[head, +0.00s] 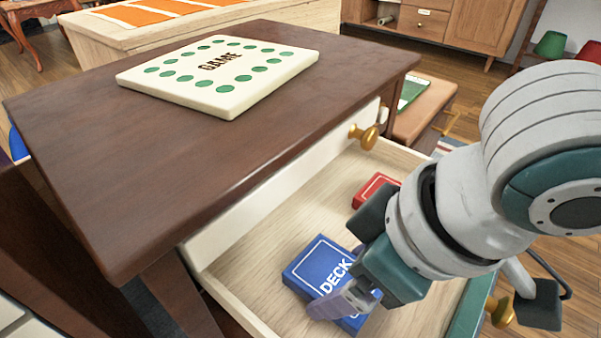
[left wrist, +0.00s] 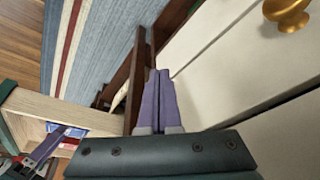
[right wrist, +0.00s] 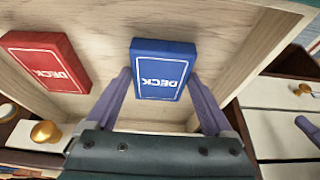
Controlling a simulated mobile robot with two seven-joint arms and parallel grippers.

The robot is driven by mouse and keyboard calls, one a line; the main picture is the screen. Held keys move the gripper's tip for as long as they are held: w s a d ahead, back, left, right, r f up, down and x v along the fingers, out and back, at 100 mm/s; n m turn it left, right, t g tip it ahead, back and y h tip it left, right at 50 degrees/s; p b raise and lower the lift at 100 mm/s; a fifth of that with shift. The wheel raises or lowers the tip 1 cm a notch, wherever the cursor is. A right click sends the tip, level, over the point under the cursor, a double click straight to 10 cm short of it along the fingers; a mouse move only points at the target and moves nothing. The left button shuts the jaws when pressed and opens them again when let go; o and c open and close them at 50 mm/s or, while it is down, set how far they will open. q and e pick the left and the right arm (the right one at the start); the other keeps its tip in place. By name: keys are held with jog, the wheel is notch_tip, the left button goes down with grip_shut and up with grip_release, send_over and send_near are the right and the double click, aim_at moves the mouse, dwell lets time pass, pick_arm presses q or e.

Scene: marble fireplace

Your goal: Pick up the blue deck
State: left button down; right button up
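The blue deck (head: 312,264) lies in an open drawer in the head view, with white "DECK" lettering on it. My right gripper (head: 345,303) is over its near right part. In the right wrist view the blue deck (right wrist: 162,70) lies between the two purple fingers of my right gripper (right wrist: 162,82), which are spread apart with a gap on each side. Whether they reach down beside the deck is hard to tell. My left gripper (left wrist: 159,75) is shut and empty in the left wrist view, beside the pale drawer fronts; it is out of the head view.
A red deck (head: 375,189) lies farther back in the same drawer; it also shows in the right wrist view (right wrist: 48,62). The drawer's walls (head: 232,300) surround both decks. The dark tabletop (head: 110,125) overhangs at left and carries a white game board (head: 222,95).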

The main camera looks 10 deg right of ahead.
jog(key=c, duration=0.9)
jog(key=shift+c, duration=0.2)
